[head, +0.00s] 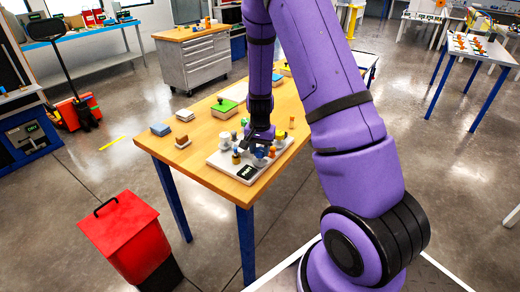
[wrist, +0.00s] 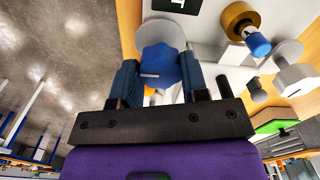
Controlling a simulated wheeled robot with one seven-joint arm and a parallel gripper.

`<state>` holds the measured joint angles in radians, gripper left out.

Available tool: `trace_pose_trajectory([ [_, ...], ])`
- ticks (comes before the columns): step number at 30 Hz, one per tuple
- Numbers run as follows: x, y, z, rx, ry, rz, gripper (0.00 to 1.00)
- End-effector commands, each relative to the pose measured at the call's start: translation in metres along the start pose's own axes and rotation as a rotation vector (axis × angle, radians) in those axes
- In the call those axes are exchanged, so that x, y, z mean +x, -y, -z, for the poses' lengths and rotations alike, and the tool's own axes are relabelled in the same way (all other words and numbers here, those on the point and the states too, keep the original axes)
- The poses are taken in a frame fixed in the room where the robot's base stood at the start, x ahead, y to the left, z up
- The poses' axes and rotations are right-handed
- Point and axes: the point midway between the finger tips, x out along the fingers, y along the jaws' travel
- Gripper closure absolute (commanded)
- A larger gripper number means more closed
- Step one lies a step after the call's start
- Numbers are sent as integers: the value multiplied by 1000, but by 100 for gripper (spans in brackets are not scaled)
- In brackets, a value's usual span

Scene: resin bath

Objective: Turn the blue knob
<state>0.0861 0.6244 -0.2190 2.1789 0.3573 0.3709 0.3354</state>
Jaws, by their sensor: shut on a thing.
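The blue knob (wrist: 158,62) sits on a round grey base (wrist: 166,30) on the white panel (wrist: 205,28) in the wrist view. It is a lobed cap with a white line near its lower edge. My gripper (wrist: 157,76) has one dark blue-grey finger on each side of it and is shut on it. In the head view, my gripper (head: 259,140) reaches down to the white panel (head: 222,163) on the wooden table; it partly hides the knobs there. The panel has a black label (head: 247,172) at its front corner.
A brass knob (wrist: 238,17) with a blue tip and a white knob (wrist: 296,76) stand beside the blue one. Green (head: 224,108) and blue (head: 160,129) blocks lie on the table. A red bin (head: 122,232) stands on the floor at front left.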

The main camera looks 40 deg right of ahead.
Motion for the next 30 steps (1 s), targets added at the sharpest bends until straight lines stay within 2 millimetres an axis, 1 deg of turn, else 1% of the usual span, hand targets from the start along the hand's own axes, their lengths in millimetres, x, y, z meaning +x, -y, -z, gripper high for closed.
trace_pose_trajectory([
  [9,0,0,0,278,0,0,83],
  [15,0,1,0,412,0,0,83],
  [22,0,1,0,508,-1,1,83],
  [30,0,1,0,546,-1,1,83],
])
